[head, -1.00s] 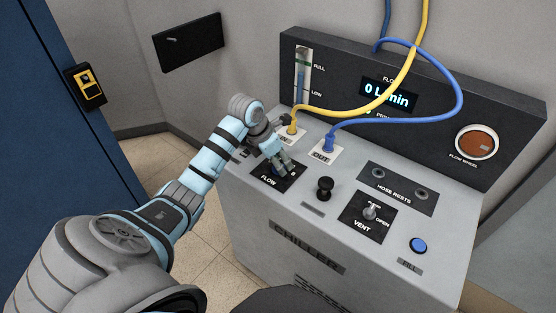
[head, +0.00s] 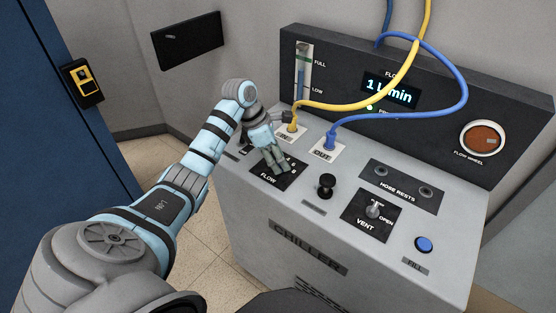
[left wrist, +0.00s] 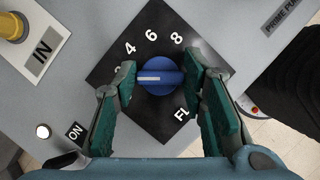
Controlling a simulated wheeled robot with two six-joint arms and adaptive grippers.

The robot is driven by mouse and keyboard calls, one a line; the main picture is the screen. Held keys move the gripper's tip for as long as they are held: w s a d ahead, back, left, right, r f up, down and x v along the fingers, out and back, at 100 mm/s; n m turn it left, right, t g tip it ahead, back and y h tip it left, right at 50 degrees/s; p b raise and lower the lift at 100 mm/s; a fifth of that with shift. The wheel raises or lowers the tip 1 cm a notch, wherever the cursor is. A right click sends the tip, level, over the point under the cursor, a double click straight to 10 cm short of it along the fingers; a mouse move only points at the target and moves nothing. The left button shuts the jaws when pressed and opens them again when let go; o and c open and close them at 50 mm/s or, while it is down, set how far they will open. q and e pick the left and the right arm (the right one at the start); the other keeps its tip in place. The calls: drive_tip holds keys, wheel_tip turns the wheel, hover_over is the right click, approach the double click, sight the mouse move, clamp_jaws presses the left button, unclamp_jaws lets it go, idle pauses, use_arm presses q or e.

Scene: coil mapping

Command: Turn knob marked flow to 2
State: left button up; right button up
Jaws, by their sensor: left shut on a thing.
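The blue flow knob (left wrist: 168,87) sits on a black dial plate (left wrist: 150,118) in the left wrist view. Its white pointer bar points left in that view, just below a numeral partly covered by a finger. The marks 4, 6 and 8 show above the knob. My left gripper (left wrist: 160,77) has its green finger pads on either side of the knob, shut on it. In the head view my left gripper (head: 274,163) is over the plate marked FLOW (head: 287,182) and hides the knob. The flow display (head: 390,91) reads 1 L/min. My right gripper is not in view.
The yellow hose (head: 345,107) plugs into IN and the blue hose (head: 400,119) into OUT, close behind my gripper. A black knob (head: 326,184), the vent lever (head: 374,210) and a blue fill button (head: 424,244) stand to the right on the chiller top.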

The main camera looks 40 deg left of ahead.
sight(268, 168)
use_arm(q)
drive_tip(key=shift+m, duration=0.5)
drive_tip(key=shift+g, duration=0.3)
drive_tip(key=o, duration=1.2)
drive_tip(key=shift+c, duration=0.2)
drive_tip(key=v, duration=0.7)
drive_tip(key=shift+a+r, duration=0.2)
drive_tip(key=shift+r, duration=0.05)
drive_tip(key=shift+s, duration=0.1)
